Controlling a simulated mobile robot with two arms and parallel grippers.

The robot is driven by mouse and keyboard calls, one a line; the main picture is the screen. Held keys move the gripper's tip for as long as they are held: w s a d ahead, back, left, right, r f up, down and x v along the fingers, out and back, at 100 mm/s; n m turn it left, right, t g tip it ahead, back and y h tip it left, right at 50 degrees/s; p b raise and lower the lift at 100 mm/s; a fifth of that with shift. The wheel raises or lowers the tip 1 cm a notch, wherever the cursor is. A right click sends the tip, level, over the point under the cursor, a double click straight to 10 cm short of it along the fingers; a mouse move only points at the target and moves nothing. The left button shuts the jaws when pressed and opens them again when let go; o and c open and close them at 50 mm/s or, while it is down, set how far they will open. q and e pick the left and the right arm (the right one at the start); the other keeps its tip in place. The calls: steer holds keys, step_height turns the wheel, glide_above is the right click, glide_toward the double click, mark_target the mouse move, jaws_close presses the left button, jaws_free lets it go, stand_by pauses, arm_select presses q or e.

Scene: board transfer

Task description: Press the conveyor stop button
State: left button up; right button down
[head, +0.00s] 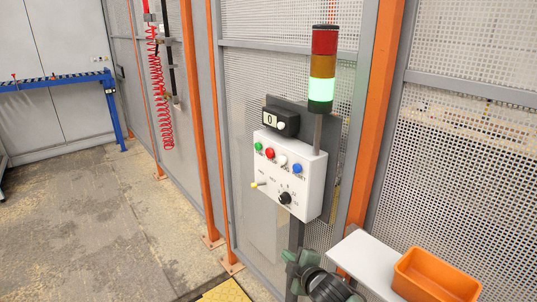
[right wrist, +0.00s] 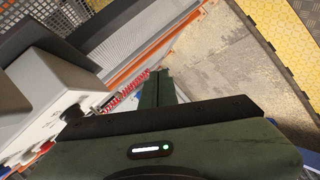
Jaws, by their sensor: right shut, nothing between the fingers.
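A white control box (head: 290,185) on a post carries a row of green, red (head: 270,153), white and blue buttons. Below them are a yellow-tipped lever (head: 258,184) and a black knob (head: 285,198). The button labels are too small to read. My right gripper (head: 293,262) is at the bottom of the head view, below the box and apart from the buttons. It is shut and empty. In the right wrist view its dark green fingers (right wrist: 156,88) are together, with the box (right wrist: 38,95) to their left. My left gripper is not in view.
A stack light (head: 321,85) above the box glows green. A black counter (head: 281,121) reads 0. An orange bin (head: 435,277) sits on a white shelf (head: 362,262) at the lower right. Mesh fencing stands behind. A blue conveyor (head: 55,82) stands at the far left; the floor between is clear.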

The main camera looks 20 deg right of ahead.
mark_target(270, 153)
steer(key=w+a+r+n+t+y, duration=0.1)
steer(key=r+n+t, duration=0.1)
steer(key=r, duration=1)
steer(key=w+a+r+n+t+y, duration=0.1)
steer(key=r+n, duration=0.3)
steer(key=r, duration=0.9)
steer(key=shift+w+a+r+n+t+y+p, duration=0.2)
steer(key=shift+a+n+t+y+p, duration=0.15)
steer(key=shift+a+t, duration=0.4)
steer(key=w+p, duration=0.1)
steer(key=w, duration=0.2)
steer(key=w+d+p, duration=0.1)
steer(key=w, duration=0.3)
steer(key=w+d+p, duration=0.1)
steer(key=w+p, duration=0.1)
steer(key=w, duration=0.2)
steer(key=shift+w, duration=0.2)
